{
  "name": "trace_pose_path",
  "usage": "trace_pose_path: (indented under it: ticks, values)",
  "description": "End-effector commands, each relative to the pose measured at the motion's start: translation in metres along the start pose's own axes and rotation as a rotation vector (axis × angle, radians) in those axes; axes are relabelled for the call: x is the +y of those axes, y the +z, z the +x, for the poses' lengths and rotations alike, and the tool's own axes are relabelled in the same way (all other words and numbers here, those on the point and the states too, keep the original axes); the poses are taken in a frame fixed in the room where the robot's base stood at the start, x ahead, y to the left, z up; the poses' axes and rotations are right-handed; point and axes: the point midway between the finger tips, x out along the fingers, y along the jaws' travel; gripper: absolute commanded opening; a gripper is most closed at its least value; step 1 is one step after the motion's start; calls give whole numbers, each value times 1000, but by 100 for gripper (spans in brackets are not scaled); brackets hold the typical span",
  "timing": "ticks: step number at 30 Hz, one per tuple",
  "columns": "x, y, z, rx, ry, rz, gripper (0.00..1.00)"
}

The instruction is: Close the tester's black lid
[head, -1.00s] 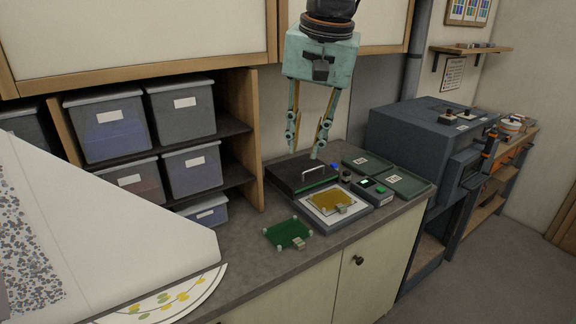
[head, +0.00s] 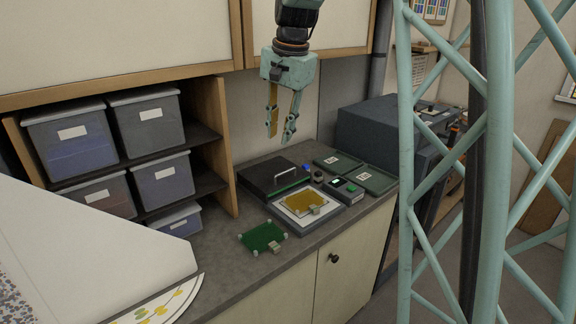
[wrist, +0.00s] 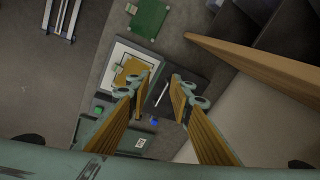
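The tester (head: 340,214) sits on the grey counter with an orange-brown board (head: 304,200) on its white-edged bed. Its black lid (head: 262,178) lies folded back behind the bed, open, with a pale bar handle (head: 286,176) on it. In the wrist view the lid (wrist: 192,84) is partly hidden behind a finger, and the handle (wrist: 162,95) shows between the fingers. My gripper (head: 280,139) hangs above the lid, fingers pointing down, apart from the handle. The wrist view also shows my gripper (wrist: 160,82) with its fingers spread and nothing between them.
A loose green board (head: 262,237) lies on the counter left of the tester. A small control box (head: 345,191) and dark green trays (head: 372,179) are at its right. A wooden shelf with grey bins (head: 147,122) stands at the left.

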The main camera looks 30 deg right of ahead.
Motion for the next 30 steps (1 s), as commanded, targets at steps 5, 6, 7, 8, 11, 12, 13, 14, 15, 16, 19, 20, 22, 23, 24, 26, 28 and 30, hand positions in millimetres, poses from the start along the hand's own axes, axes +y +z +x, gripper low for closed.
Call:
trace_pose_path:
  ticks: [5,6,7,8,11,12,13,14,15,16,19,20,22,23,24,26,28,30]
  values:
    - [-10,-31,19,-8,5,74,20]
    - [-12,-37,23,-9,7,89,20]
    - [-13,-42,27,-10,7,101,20]
    - [-15,-47,30,-11,8,114,20]
    - [-19,-63,42,-15,11,154,20]
    - [-20,-70,46,-16,12,171,20]
    - [-22,-75,50,-17,12,182,20]
    - [-22,-80,54,-18,14,195,20]
    - [-24,-86,59,-19,15,211,20]
    - [-25,-91,62,-20,15,222,20]
    - [-27,-105,73,-23,17,259,20]
    - [-28,-109,76,-24,17,268,20]
    - [-28,-116,82,-25,19,288,20]
    - [-29,-119,84,-26,19,295,20]
    - [-29,-122,87,-26,19,303,20]
    - [-30,-125,90,-27,20,312,20]
    - [-30,-128,92,-27,20,318,20]
    - [-30,-129,93,-28,20,322,20]
